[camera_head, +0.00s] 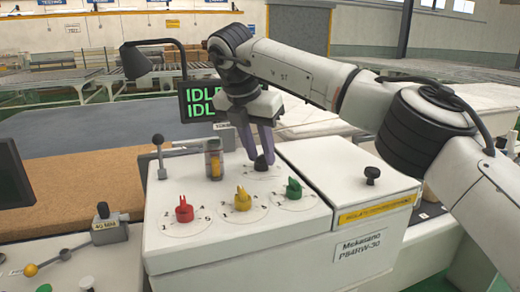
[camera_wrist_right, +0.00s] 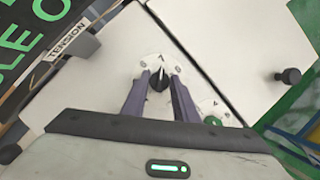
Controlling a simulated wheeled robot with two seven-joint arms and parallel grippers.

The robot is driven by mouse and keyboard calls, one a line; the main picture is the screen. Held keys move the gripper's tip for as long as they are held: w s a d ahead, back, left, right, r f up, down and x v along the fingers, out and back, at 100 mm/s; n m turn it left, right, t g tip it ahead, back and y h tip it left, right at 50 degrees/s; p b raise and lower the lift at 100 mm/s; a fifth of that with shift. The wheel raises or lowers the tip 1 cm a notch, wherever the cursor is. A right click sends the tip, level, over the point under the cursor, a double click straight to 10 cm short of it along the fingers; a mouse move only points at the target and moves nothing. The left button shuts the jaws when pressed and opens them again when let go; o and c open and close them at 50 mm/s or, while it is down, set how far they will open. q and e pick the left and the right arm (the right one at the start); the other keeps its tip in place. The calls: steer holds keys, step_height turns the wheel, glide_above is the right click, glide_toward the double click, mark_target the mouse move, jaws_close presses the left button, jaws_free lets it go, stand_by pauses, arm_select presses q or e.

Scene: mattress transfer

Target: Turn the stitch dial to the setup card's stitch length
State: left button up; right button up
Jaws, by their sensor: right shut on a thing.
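My right gripper (camera_head: 260,153) reaches down from above onto the white machine top (camera_head: 160,250). Its two purple fingers are shut on a small black dial (camera_head: 262,164) behind the coloured dials. In the right wrist view the fingers (camera_wrist_right: 158,82) stand on either side of the black dial (camera_wrist_right: 160,76), which sits on a round white scale with small marks. The fingers hide part of that scale, and I cannot read its setting. I cannot make out a setup card. My left gripper is not in view.
Red (camera_head: 184,211), yellow (camera_head: 243,201) and green (camera_head: 293,189) dials stand in front of the black one. A screen (camera_head: 200,98) reads IDLE. A lever (camera_head: 160,160) and a glass-like cylinder (camera_head: 213,160) stand to the left; a black knob (camera_head: 372,175) stands right.

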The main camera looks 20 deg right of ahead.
steer(key=o, duration=1)
steer(key=v, duration=1)
steer(key=shift+a+r+p, duration=0.1)
steer(key=shift+r+p, duration=0.05)
steer(key=shift+p, duration=0.15)
